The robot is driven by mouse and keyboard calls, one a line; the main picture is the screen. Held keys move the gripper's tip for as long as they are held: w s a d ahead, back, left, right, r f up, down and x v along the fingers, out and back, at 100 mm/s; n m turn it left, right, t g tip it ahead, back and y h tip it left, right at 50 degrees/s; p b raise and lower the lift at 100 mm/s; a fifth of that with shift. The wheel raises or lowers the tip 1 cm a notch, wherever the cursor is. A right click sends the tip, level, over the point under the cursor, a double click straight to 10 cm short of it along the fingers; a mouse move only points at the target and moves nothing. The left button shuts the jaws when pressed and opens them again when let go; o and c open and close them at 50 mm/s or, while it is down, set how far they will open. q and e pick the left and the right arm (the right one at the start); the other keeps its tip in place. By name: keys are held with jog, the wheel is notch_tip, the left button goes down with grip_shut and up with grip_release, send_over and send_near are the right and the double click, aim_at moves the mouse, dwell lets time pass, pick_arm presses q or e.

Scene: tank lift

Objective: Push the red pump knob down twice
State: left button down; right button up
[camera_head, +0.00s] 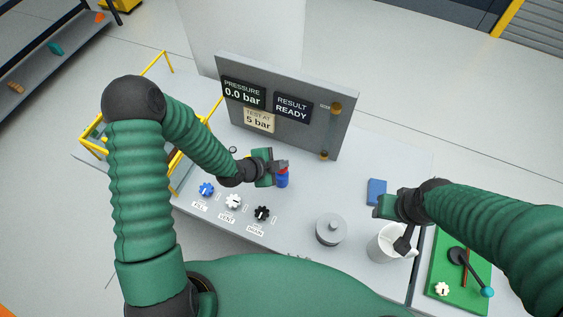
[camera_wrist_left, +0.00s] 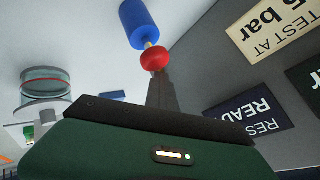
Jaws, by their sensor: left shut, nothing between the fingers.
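The red pump knob (camera_head: 283,171) tops the blue pump body (camera_head: 282,182) on the bench, in front of the grey panel. In the left wrist view the round red knob (camera_wrist_left: 155,58) sits on a thin brass stem above the blue cylinder (camera_wrist_left: 138,22). My left gripper (camera_head: 283,163) is shut and empty, its fingertips close over the knob. In the wrist view the dark fingers (camera_wrist_left: 160,88) end right at the knob; whether they touch it is unclear. My right gripper (camera_head: 378,208) hangs over the bench's right side, its fingers not clear.
The panel (camera_head: 290,120) reads pressure 0.0 bar, result ready, test at 5 bar. Blue, white and black knobs (camera_head: 233,201) line the front.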

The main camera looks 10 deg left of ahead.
pick_arm(q)
jog(key=shift+s+f+b, duration=0.1)
jog(key=shift+f+b, duration=0.6)
jog(key=shift+f, duration=0.2)
dwell(0.4)
jog(key=shift+r, duration=0.15)
jog(key=shift+a+r+p, duration=0.15)
jog(key=shift+r+p, duration=0.55)
jog(key=shift+r, duration=0.1)
jog(key=shift+a+r+p, duration=0.1)
jog(key=shift+r+p, duration=0.55)
jog(key=shift+r, duration=0.1)
jog(key=shift+a+r+p, duration=0.2)
jog(key=shift+r+p, duration=0.2)
jog(key=shift+r, duration=0.1)
jog(key=shift+a+r+p, duration=0.15)
jog(key=shift+r+p, duration=0.2)
jog(key=shift+r, duration=0.1)
jog(key=shift+w+d+r+p, duration=0.15)
jog(key=shift+w+r+p, duration=0.05)
jog(key=shift+r+p, duration=0.4)
notch_tip(320, 180, up, 4)
jog(key=p, duration=0.2)
jog(key=shift+f+p, duration=0.1)
jog(key=shift+p, duration=0.2)
